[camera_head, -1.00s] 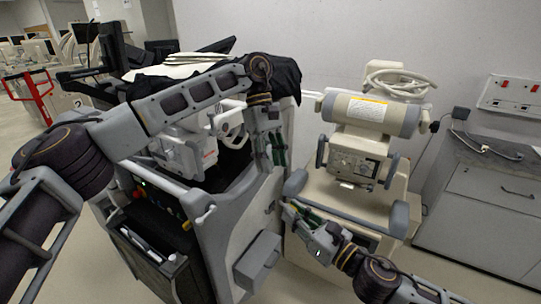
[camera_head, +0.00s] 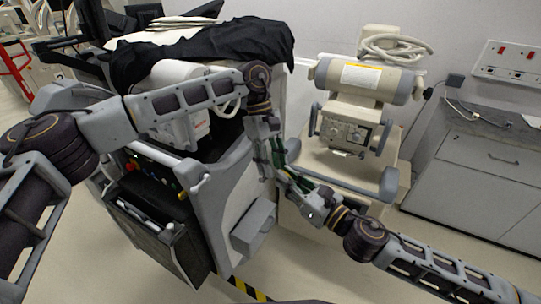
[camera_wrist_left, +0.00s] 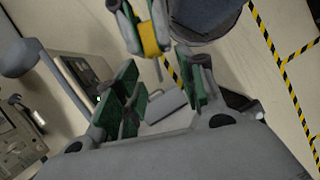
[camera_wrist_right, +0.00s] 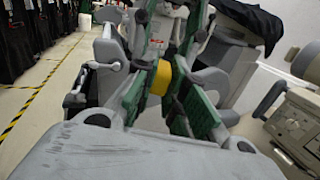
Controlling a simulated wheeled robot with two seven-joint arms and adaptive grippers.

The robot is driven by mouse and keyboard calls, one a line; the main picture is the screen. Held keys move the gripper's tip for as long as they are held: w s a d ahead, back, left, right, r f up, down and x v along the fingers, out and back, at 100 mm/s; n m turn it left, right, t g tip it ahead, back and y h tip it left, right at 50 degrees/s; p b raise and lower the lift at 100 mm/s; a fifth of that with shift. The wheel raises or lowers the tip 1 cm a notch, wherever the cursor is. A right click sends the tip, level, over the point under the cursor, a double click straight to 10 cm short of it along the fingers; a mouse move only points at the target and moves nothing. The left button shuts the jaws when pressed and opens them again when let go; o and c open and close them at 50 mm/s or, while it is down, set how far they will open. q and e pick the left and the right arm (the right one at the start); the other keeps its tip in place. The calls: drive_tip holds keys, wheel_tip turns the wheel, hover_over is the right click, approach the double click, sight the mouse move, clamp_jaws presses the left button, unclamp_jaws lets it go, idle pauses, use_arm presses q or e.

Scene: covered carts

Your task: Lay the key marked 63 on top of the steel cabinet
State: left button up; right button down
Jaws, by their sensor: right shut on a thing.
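The grey steel cabinet (camera_head: 468,185) stands at the right in the head view, its flat top (camera_head: 480,118) carrying a pale cable. My right gripper (camera_head: 284,180) is shut on a small yellow-headed thing, seen as the yellow tag in the right wrist view (camera_wrist_right: 160,78) and left wrist view (camera_wrist_left: 149,39); it looks like the key, with a thin shaft sticking out. No number is readable. My left gripper (camera_head: 273,150) is open and empty, its green pads (camera_wrist_left: 158,92) apart, close to my right gripper and facing it. The key is hidden in the head view.
A cart with black cover (camera_head: 215,45) stands left of centre, with a grey side box (camera_head: 254,226). A beige machine (camera_head: 350,125) with a coiled hose stands between it and the cabinet. Yellow-black tape (camera_head: 248,290) marks the floor.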

use_arm(q)
drive_tip(key=shift+f, duration=0.15)
clamp_jaws()
use_arm(e)
drive_tip(key=c, duration=1.4)
unclamp_jaws()
drive_tip(key=shift+f, duration=0.15)
